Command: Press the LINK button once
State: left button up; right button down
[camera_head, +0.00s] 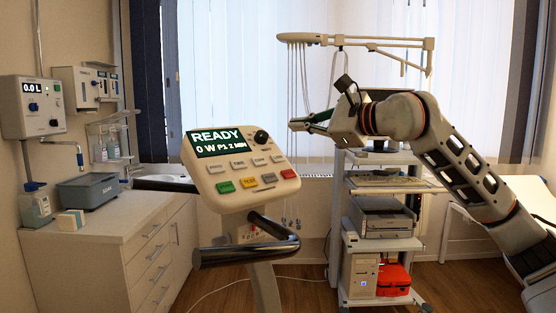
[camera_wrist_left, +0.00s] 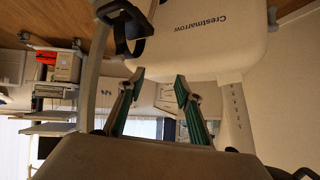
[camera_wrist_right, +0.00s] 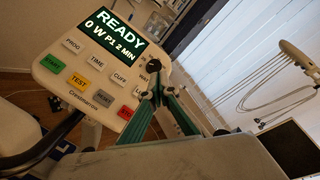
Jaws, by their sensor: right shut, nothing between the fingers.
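The cream console (camera_head: 205,190) stands in front of me, its screen (camera_head: 222,140) reading READY, 0 W P1 2 MIN. Below the screen is a row of pale buttons; in the right wrist view PROG (camera_wrist_right: 72,44), TIME (camera_wrist_right: 98,62) and CUFF (camera_wrist_right: 121,79) are readable. My left gripper (camera_wrist_left: 159,77) is open and empty, outside the head view.
Coloured buttons, including a green (camera_head: 225,187) and a red one (camera_head: 288,174), line the console's lower edge. A black knob (camera_head: 261,137) is beside the screen. A dark handlebar (camera_head: 245,252) curves below. An equipment cart (camera_head: 380,245) stands behind; a cabinet (camera_head: 105,235) is left.

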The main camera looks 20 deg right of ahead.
aim_at(278, 158)
jog(key=w+f+b, duration=0.2)
jog(key=f, duration=0.1)
jog(key=w+a+f+b, duration=0.1)
jog(key=w+f, duration=0.1)
jog(key=shift+f, duration=0.25)
jog(key=shift+w+a+f, duration=0.1)
jog(key=shift+w+f, duration=0.3)
jog(key=shift+f, duration=0.05)
dwell(1.0)
jog(key=shift+w+a+f, duration=0.1)
jog(key=shift+w+f, duration=0.15)
jog(key=shift+f, duration=0.05)
jog(key=shift+w+f, duration=0.25)
jog(key=shift+f, duration=0.1)
dwell(0.7)
dwell(0.4)
jog(key=shift+s+r, duration=0.35)
jog(key=shift+r, duration=0.15)
jog(key=shift+s+r, duration=0.1)
jog(key=shift+s, duration=0.05)
